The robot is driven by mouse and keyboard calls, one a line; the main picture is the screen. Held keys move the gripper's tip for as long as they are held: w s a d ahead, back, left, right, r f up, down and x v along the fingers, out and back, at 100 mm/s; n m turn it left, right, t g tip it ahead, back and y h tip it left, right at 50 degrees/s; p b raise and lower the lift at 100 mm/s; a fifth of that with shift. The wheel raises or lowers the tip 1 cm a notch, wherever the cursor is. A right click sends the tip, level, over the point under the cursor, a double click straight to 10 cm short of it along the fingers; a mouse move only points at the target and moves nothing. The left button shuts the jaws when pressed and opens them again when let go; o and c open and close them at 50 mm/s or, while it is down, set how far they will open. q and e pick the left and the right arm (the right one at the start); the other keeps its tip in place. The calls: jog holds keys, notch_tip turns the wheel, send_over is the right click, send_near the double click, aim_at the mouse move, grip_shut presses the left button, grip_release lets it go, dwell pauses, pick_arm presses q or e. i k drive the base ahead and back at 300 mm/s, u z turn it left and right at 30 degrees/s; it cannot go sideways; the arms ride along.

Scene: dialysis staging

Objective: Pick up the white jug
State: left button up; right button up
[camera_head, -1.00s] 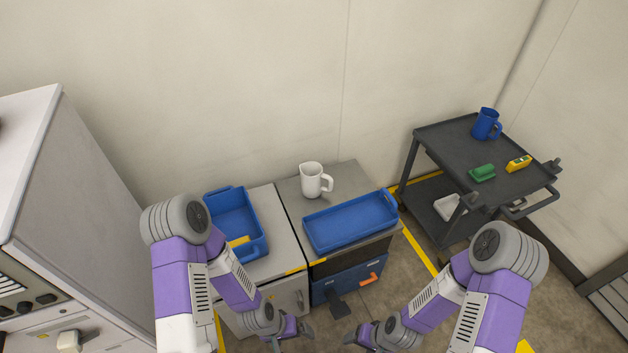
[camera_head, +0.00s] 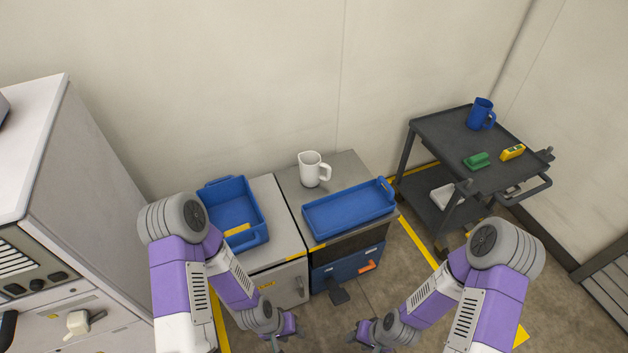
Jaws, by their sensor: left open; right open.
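The white jug (camera_head: 311,170) stands upright on the grey top of the right-hand cabinet, near the wall. Its handle points right. It stands behind the blue tray (camera_head: 350,209). My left gripper (camera_head: 289,340) is open and empty, low in front of the cabinets. My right gripper (camera_head: 357,338) is open and empty, low and to its right. Both are well short of the jug and apart from it.
A deep blue bin (camera_head: 236,212) with a yellow item inside stands on the left cabinet. A dark cart (camera_head: 462,140) at right bears a blue jug (camera_head: 481,114), a green item (camera_head: 477,160) and a yellow device (camera_head: 512,152). A large grey machine (camera_head: 95,190) stands at left.

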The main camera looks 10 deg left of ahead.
aim_at(316, 171)
jog(key=k, duration=1.1)
jog(key=z, duration=0.65)
jog(key=i, duration=1.55)
jog(key=u, duration=1.25)
jog(key=i, duration=0.7)
